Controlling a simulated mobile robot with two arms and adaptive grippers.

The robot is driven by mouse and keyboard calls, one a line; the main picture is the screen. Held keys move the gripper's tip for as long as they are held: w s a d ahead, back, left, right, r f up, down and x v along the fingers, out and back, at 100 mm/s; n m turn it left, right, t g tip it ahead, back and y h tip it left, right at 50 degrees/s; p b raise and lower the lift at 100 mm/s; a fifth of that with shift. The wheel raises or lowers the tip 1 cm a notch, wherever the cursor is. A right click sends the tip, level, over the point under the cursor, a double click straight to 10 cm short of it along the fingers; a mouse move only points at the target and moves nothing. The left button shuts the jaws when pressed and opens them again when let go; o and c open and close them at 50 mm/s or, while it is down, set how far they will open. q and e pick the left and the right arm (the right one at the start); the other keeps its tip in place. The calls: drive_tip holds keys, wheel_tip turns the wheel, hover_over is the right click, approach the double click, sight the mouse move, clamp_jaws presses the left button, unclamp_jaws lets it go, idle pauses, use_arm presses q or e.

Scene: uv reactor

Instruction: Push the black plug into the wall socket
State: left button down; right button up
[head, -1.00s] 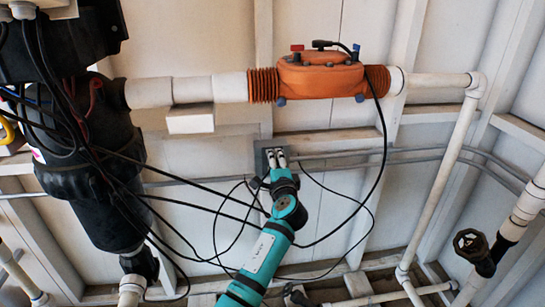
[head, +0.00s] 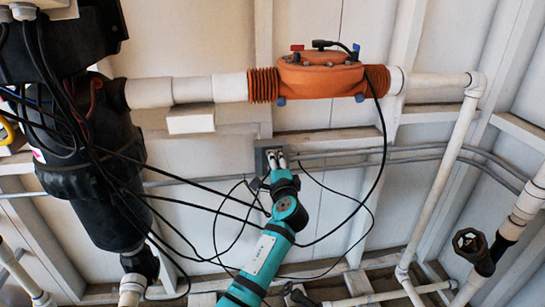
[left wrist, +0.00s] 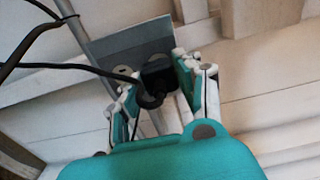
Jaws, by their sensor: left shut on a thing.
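The wall socket is a grey plate (left wrist: 125,48) on the wall; in the head view its box (head: 261,158) sits below the orange unit. The black plug (left wrist: 154,80) is in front of the plate in the left wrist view, with its cable running off to the left. My left gripper (left wrist: 158,84) has a finger on each side of the plug and is shut on it. In the head view this gripper (head: 277,158) is at the socket box, and the plug is hidden. I cannot tell how deep the plug sits. My right gripper is not in view.
Thin black cables (head: 215,215) hang around my left arm. A grey conduit (head: 345,151) runs along the wall beside the socket. The orange unit (head: 320,75) is above, the black cylinder (head: 90,150) at left, and white pipes (head: 440,180) at right.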

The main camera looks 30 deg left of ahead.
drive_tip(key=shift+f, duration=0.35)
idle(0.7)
use_arm(q)
drive_tip(key=shift+w+a, duration=0.15)
drive_tip(key=shift+w, duration=0.05)
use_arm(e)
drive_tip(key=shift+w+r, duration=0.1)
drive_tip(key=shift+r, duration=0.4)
use_arm(q)
drive_tip(key=shift+w+a, duration=0.25)
drive_tip(key=shift+w, duration=0.1)
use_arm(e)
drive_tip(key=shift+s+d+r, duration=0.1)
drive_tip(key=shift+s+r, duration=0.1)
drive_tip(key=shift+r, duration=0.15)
use_arm(q)
drive_tip(key=shift+w+a, duration=0.1)
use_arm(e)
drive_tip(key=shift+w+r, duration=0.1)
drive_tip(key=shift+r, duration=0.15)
use_arm(q)
drive_tip(key=shift+w+b, duration=0.1)
drive_tip(key=shift+b, duration=0.2)
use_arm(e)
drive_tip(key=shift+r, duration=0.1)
use_arm(q)
drive_tip(key=shift+a, duration=0.1)
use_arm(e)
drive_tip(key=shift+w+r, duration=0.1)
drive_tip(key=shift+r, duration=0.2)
